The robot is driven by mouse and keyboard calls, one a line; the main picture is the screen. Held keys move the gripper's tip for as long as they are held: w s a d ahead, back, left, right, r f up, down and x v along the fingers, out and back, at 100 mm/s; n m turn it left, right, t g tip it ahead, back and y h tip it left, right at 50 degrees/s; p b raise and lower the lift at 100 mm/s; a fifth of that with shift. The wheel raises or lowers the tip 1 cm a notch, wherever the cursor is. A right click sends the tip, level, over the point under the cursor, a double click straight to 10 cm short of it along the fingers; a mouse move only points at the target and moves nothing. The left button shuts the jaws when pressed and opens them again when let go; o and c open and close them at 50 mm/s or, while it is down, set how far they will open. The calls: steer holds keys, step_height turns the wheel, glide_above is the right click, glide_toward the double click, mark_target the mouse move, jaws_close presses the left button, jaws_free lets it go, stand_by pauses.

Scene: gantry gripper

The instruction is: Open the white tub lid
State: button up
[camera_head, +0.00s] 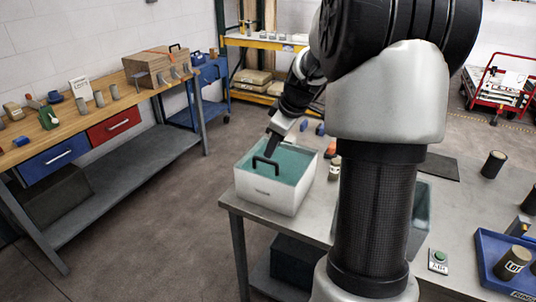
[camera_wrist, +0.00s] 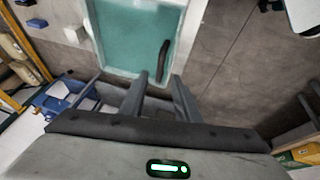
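The white tub (camera_head: 262,194) stands on the near left corner of the grey table. Its top is a teal lid panel (camera_head: 287,165) with a black bar handle (camera_head: 265,162). In the wrist view the teal panel (camera_wrist: 130,40) and the black handle (camera_wrist: 164,58) lie just beyond my fingertips. My gripper (camera_head: 271,150) is above the tub, close to the handle. In the wrist view my gripper (camera_wrist: 160,80) has its two fingers apart with nothing between them. The handle lines up with the gap. I cannot tell whether the fingers touch it.
A second translucent bin (camera_head: 421,215) is partly hidden behind my arm. Small items, including a jar (camera_head: 335,172), stand right of the tub. A wooden workbench (camera_head: 70,125) stands left across a floor gap.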

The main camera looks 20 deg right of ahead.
mark_target(269, 162)
steer(key=x, duration=0.5)
steer(key=shift+w+a+f, duration=0.1)
steer(key=shift+w+f, duration=0.1)
steer(key=shift+f, duration=0.15)
jaws_close()
